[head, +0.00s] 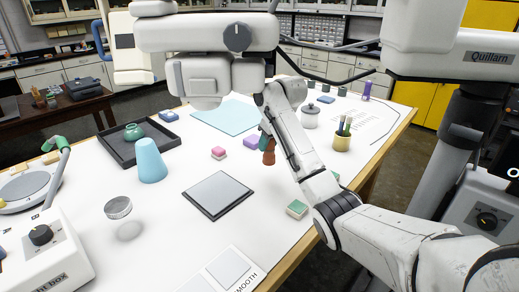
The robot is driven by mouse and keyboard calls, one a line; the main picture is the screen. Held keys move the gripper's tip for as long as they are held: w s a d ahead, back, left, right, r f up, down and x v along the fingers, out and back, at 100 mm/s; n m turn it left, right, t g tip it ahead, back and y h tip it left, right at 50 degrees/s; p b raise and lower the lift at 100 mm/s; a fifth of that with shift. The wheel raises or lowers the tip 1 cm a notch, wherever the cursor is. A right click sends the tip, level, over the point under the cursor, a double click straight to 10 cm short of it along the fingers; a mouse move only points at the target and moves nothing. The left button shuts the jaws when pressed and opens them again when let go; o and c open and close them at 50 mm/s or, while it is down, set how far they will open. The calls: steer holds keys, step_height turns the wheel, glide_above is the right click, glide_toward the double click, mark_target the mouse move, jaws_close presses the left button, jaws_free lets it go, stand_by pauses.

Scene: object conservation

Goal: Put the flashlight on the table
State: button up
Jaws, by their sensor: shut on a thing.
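My gripper (265,130) is near the middle of the white table (160,225), at the lower end of my white arm. It is shut on a small reddish-brown thing with a flared lower end, which looks like the flashlight (269,156). It points downward, roughly upright. Its upper part is mostly hidden by the gripper and arm. I cannot tell whether its lower end touches the table top.
A grey square plate (218,194), a blue cup (151,161), a dark tray (115,153) and a pencil pot (342,141) stand around. Bare table lies between them.

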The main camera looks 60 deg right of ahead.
mark_target(269, 157)
steer(key=shift+f+p, duration=0.4)
steer(key=shift+f, duration=2.5)
steer(key=shift+f, duration=0.1)
steer(key=o, duration=1.1)
steer(key=shift+o, duration=0.2)
steer(key=v, duration=1.2)
steer(key=shift+s, duration=0.1)
